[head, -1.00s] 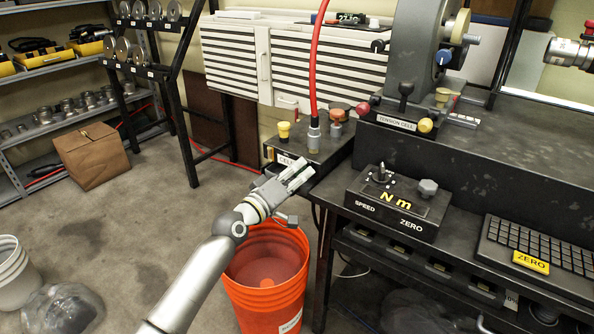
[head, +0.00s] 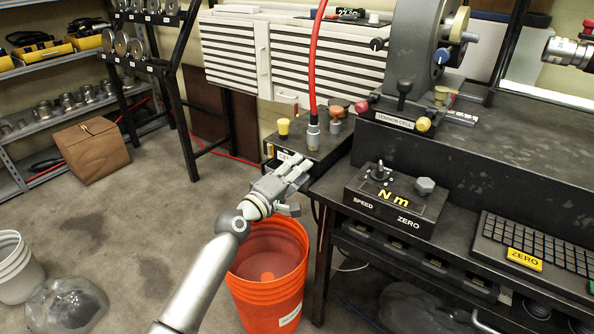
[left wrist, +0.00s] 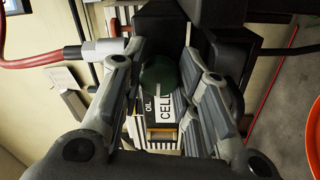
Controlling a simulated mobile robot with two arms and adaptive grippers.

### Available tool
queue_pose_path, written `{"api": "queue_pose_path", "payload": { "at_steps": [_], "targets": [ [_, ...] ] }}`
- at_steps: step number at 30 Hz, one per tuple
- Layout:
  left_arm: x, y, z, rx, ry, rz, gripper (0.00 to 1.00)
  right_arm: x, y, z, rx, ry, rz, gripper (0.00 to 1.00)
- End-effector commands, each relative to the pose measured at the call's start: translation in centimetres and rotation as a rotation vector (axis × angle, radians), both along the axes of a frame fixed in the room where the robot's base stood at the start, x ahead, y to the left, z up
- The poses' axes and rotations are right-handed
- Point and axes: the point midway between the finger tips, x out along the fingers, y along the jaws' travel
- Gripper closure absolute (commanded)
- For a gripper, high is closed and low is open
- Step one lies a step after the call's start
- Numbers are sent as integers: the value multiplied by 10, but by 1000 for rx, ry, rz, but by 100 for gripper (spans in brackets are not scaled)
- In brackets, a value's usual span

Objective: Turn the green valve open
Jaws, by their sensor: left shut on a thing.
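The green valve (left wrist: 158,74) shows in the left wrist view as a dark green rounded knob between my fingers, in front of a black box with OIL and CELL lettering. My left gripper (left wrist: 168,88) has a finger on each side of the knob and is shut on it. In the head view my left gripper (head: 297,176) is at the front edge of the black cell box (head: 322,150), above the orange bucket. There the gripper hides the knob. My right gripper is not in view.
A yellow knob (head: 283,127) and a red hose (head: 315,65) rise from the cell box close to my gripper. The orange bucket (head: 268,285) stands below my forearm. The workbench (head: 465,170) with the Nm box (head: 395,200) is to the right.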

Motion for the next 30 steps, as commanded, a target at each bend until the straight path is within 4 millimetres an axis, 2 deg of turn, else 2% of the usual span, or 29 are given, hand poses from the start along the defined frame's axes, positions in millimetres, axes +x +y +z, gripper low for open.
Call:
{"api": "queue_pose_path", "payload": {
  "at_steps": [6, 7, 12, 23, 30],
  "targets": [
    [0, 0, -1, 2, 1, 1, 94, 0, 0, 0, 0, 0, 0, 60],
    [0, 0, -1, 2, 1, 1, 68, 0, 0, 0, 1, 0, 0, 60],
    [0, 0, -1, 3, 0, 1, 49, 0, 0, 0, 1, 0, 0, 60],
    [-2, 2, -1, 2, -1, 0, 49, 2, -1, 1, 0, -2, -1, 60],
    [-24, 18, -2, 3, 0, 2, 49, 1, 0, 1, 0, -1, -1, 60]
  ]
}}
